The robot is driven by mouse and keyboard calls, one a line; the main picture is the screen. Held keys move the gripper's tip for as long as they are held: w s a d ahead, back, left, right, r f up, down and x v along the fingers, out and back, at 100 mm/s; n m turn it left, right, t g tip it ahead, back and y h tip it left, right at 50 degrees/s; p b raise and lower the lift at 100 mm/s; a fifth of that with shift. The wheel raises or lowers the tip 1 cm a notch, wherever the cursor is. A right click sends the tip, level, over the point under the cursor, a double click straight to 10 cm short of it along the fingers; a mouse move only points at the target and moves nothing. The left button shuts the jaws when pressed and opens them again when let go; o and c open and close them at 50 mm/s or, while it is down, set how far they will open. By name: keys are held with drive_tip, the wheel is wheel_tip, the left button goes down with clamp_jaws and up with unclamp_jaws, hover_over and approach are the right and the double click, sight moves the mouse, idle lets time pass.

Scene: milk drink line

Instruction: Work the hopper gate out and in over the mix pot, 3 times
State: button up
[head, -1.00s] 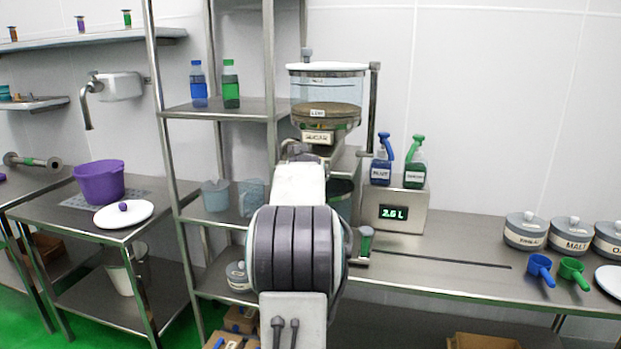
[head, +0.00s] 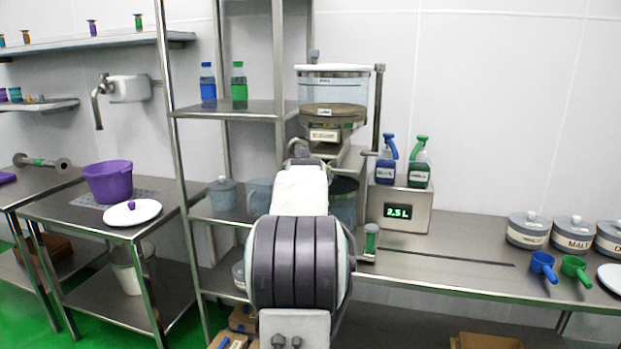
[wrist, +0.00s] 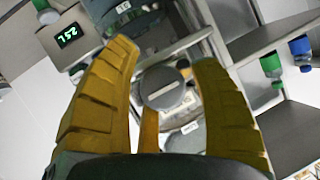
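The hopper (head: 332,92) is a clear drum with a white lid and a tan layer inside, standing at the shelf rack in the head view. The hopper gate's round grey knob (wrist: 163,86) shows in the wrist view. My gripper (wrist: 165,58) has its two yellow fingers spread on either side of this knob, with a visible gap on the right; contact is not clear. The mix pot (head: 344,207) stands below the hopper, partly hidden behind my arm. How far out the gate is cannot be told. My gripper is hidden by my arm in the head view.
A scale box (head: 399,211) reads 2.5 L and carries two spray bottles beside the hopper. A post with a green band (head: 371,238) stands at the bench front. Blue (head: 542,264) and green (head: 575,267) scoops lie right. The bench middle is mostly clear.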

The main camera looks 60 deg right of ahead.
drive_tip(key=shift+o, duration=0.8)
drive_tip(key=shift+r, duration=0.1)
drive_tip(key=shift+r, duration=0.1)
drive_tip(key=v, duration=1.2)
drive_tip(key=shift+o, duration=0.2)
